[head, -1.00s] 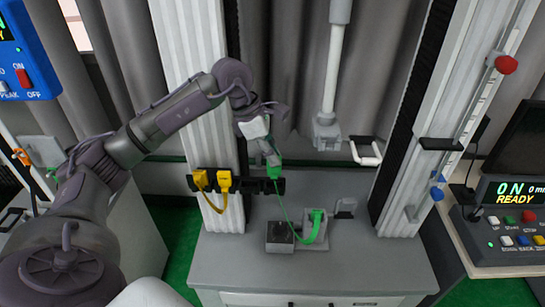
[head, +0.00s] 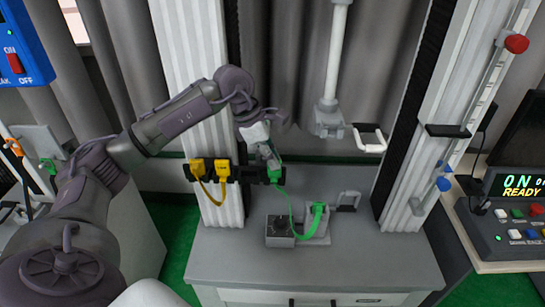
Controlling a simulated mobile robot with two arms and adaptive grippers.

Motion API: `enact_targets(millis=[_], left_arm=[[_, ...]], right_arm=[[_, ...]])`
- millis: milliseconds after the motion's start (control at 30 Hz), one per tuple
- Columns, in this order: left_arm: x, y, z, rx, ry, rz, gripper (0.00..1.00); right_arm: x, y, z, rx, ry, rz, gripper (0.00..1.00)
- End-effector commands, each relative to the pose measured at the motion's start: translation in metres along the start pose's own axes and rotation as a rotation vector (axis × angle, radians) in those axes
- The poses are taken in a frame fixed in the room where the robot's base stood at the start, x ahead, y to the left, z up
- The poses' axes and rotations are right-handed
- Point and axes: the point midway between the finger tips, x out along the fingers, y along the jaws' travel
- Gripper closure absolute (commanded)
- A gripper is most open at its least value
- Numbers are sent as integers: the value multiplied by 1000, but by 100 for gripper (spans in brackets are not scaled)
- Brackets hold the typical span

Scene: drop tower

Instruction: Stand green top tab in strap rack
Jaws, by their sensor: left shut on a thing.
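The green top tab (head: 275,175) is at the right end of the dark strap rack (head: 247,173), which is fixed across the left white column. My left gripper (head: 267,156) comes down over that end and is shut on the green tab. The tab overlaps the rack in the picture; I cannot tell whether it is seated in a slot. A green strap runs from it down to a green lower end (head: 318,211) at a grey block on the base. My right gripper is out of view.
Two yellow tabs (head: 197,167) (head: 222,168) with a yellow strap stand in the rack's left part. A grey drop head (head: 329,118) hangs on a white rod to the right. A dark box (head: 279,231) sits on the grey base (head: 340,265), whose front is clear.

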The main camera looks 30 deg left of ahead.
Motion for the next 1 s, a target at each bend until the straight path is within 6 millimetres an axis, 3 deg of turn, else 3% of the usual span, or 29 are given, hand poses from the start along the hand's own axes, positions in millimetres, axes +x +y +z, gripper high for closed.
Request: enact_targets(millis=[233,267,433,767,1000], left_arm=[[0,0,0,0,0,0,100],[0,0,0,0,0,0,83],[0,0,0,0,0,0,57],[-3,0,0,0,0,1,57],[-41,1,0,-1,-2,6,57]], right_arm=[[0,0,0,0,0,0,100],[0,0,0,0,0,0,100],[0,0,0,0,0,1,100],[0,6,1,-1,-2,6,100],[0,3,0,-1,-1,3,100]])
